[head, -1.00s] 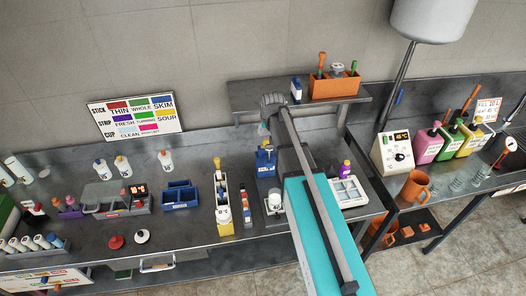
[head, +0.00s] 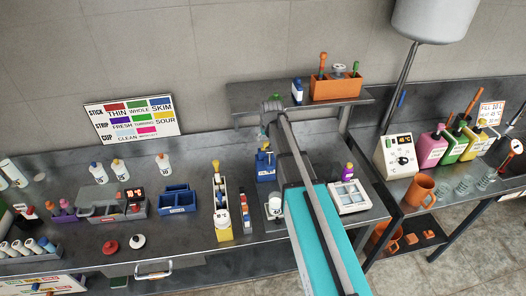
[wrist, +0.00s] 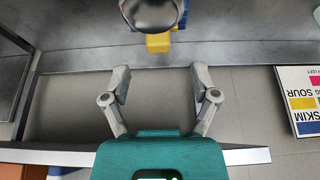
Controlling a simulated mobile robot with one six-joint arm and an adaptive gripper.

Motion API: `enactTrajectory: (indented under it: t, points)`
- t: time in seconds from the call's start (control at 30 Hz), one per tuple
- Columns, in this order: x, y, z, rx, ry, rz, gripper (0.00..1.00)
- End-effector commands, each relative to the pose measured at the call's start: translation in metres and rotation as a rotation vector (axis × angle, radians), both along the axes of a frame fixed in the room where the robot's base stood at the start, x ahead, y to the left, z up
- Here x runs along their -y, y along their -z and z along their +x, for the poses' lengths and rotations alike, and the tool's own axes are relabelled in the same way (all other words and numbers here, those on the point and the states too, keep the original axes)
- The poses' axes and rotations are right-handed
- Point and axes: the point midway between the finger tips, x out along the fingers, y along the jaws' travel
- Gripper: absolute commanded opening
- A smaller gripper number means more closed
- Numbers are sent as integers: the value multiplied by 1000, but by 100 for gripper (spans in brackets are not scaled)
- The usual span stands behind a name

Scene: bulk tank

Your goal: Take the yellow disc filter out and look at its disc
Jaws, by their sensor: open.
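In the wrist view a small yellow block (wrist: 158,43), likely the top of the yellow disc filter, shows with blue parts beside it. A dark, shiny rounded metal piece (wrist: 152,12) partly covers it; I cannot tell whether that is the disc. In the head view a blue holder (head: 265,172) with a small yellow part at its top stands on the bench, beside my arm. My gripper (wrist: 159,75) is open and empty, its fingers spread on either side of the yellow block's line and apart from it. In the head view its fingers are too small to make out.
A wall shelf (head: 250,96) with an orange crate (head: 338,89) overhangs the bench near my wrist. The wall chart (head: 130,120) hangs at left.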

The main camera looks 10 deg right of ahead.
Motion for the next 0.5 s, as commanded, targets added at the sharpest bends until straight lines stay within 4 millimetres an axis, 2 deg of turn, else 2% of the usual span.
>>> enactTrajectory:
  t: [0.27,0.5]
  points:
    - [1,7,2,0,0,0,77]
    - [2,25,7,0,0,0,77]
